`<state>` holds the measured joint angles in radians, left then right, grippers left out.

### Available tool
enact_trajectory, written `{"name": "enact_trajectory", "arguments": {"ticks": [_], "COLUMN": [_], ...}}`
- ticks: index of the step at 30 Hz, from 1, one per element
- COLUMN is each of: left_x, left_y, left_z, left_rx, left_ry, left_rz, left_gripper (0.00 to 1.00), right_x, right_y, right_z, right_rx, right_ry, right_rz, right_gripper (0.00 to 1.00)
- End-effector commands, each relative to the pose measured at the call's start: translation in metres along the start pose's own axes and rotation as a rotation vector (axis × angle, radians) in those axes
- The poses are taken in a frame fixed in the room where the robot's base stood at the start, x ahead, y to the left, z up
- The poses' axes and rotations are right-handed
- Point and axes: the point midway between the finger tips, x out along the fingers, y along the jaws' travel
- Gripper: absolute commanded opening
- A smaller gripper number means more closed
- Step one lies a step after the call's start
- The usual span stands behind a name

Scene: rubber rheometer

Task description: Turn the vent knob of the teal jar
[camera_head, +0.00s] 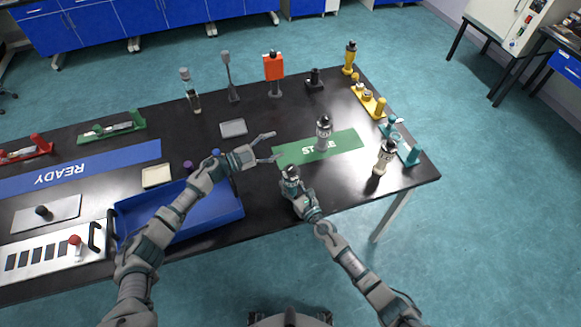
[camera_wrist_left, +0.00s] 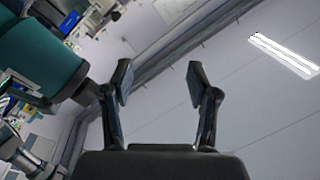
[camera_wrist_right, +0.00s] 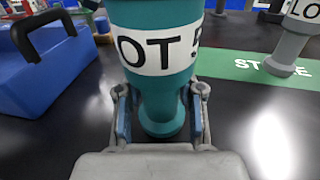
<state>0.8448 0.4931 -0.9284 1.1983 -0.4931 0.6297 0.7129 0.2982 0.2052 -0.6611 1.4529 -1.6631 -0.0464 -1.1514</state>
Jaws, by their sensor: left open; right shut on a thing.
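The teal jar (camera_wrist_right: 158,92) stands upright in the right wrist view, with a white label reading "OT 5" in part. My right gripper (camera_wrist_right: 162,118) is shut on its narrowed lower part, with one finger on each side. In the head view, the jar's dark top (camera_head: 290,173) shows above my right gripper (camera_head: 293,188) near the table's front edge. The vent knob is too small to make out there, and the jar's top is outside the right wrist view. My left gripper (camera_head: 274,147) is open and empty, above and left of the jar; its spread fingers (camera_wrist_left: 160,85) show in the left wrist view.
A grey jar (camera_head: 323,130) stands on the green mat (camera_head: 345,141) behind. A cream jar (camera_head: 385,157) stands at the right by a teal holder (camera_head: 408,151). A blue tray (camera_head: 228,212) lies left of the teal jar, below my left arm. Bare black table lies between the teal and cream jars.

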Motion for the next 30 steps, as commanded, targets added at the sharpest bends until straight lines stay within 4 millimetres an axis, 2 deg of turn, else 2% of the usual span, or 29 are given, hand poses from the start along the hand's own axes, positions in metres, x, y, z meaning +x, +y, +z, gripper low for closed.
{"name": "enact_trajectory", "arguments": {"ticks": [7, 10, 12, 18, 21, 25, 30], "left_x": [-0.007, -0.018, -0.023, -0.039, -0.047, -0.053, -0.047], "left_y": [0.007, 0.026, 0.049, 0.115, 0.136, 0.150, 0.147], "left_z": [-0.059, -0.084, -0.093, -0.099, -0.100, -0.100, -0.092], "left_rx": [0.312, 0.272, 0.150, -0.287, -0.441, -0.552, -0.585], "left_ry": [-0.137, -0.193, -0.222, -0.300, -0.335, -0.362, -0.369], "left_rz": [-0.321, -0.478, -0.564, -0.726, -0.775, -0.811, -0.820], "left_gripper": [0.60, 0.60, 0.60, 0.60, 0.60, 0.60, 0.60], "right_x": [0.000, 0.000, 0.000, 0.001, 0.001, 0.002, 0.002], "right_y": [-0.001, -0.001, -0.001, -0.001, -0.001, -0.001, 0.000], "right_z": [0.001, 0.001, 0.001, 0.000, 0.000, 0.000, 0.000], "right_rx": [0.000, 0.000, 0.001, 0.001, 0.001, 0.001, 0.001], "right_ry": [-0.001, -0.001, -0.001, 0.000, 0.001, 0.001, 0.001], "right_rz": [0.000, 0.000, 0.000, 0.000, 0.000, 0.000, 0.000], "right_gripper": [0.00, 0.00, 0.00, 0.00, 0.00, 0.00, 0.00]}}
